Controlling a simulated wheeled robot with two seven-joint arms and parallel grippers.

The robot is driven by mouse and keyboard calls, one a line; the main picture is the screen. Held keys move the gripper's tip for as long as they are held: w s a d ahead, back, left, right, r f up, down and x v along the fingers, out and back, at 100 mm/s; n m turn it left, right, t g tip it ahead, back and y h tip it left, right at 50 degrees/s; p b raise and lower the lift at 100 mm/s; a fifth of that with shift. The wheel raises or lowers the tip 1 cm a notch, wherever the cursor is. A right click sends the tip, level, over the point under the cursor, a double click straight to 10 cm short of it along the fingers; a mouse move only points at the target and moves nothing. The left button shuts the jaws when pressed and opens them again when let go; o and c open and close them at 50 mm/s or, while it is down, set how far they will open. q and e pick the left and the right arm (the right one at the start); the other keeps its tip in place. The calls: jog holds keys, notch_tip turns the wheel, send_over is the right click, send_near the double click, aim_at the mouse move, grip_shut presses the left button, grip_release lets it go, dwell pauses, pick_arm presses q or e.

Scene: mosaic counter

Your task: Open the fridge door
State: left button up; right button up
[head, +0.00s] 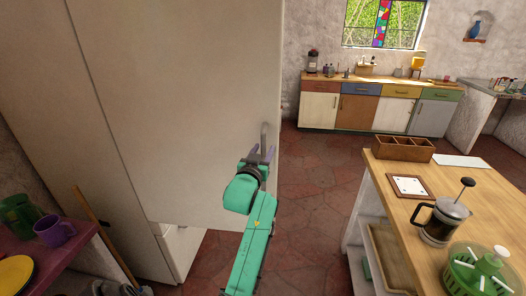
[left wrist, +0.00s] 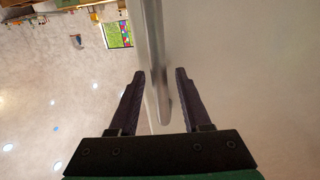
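The fridge door (head: 190,100) is a tall, plain, cream panel filling the left half of the head view. It also shows as a pale surface on the right of the left wrist view (left wrist: 260,70). Its upright grey metal handle (head: 264,138) is near the door's right edge. My left gripper (head: 262,154) is at the handle's lower end. In the left wrist view its dark fingers are spread, with the handle (left wrist: 155,60) between them and gaps on both sides. Floor shows beneath the door's lower right part; I cannot tell if it is ajar. My right gripper is not in view.
A wooden island (head: 456,178) at right holds a French press (head: 440,222), a green salad spinner (head: 478,272) and a wooden box (head: 402,148). A purple table (head: 75,250) with a mug stands at lower left. Red tiled floor (head: 315,190) lies clear between fridge and island.

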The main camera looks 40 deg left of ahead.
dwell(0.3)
pick_arm(q)
jog(key=shift+s+d+f, duration=0.15)
jog(key=shift+s+d, duration=0.05)
jog(key=shift+s, duration=0.1)
jog(key=b+v, duration=0.2)
jog(key=v, duration=1.1)
jog(key=shift+s, duration=0.4)
